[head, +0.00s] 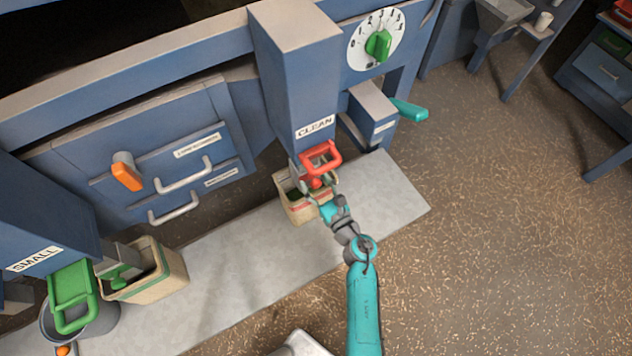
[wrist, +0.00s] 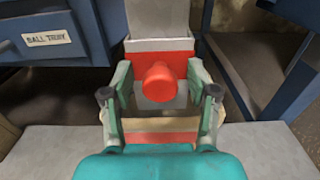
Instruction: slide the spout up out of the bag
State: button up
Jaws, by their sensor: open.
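The clean spout shows in the wrist view as a grey sleeve (wrist: 158,18) with a red lower band (wrist: 140,62). A round red knob (wrist: 158,82) sticks out of its front. The spout's lower end sits at the mouth of a tan bag (head: 300,213) with a red stripe; how deep it reaches is hidden. The bag also shows in the wrist view (wrist: 160,138). My gripper (wrist: 160,84) is open, one finger on each side of the knob, with gaps left between them. In the head view my gripper (head: 319,189) partly covers the knob and bag.
A red loop handle (head: 322,158) sits above, below the CLEAN label. At left are a green handle (head: 72,296), a second bag (head: 160,285) with a green stripe and a grey bucket (head: 88,325). A teal lever (head: 408,109) juts out at right.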

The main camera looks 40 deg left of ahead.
grip_shut()
notch_tip(320, 180, up, 10)
dwell(0.4)
jog(key=shift+r, duration=0.1)
grip_release()
jog(key=shift+d, duration=0.15)
jog(key=v, duration=1.1)
jog(key=shift+s+d, duration=0.2)
jog(key=shift+d, duration=0.1)
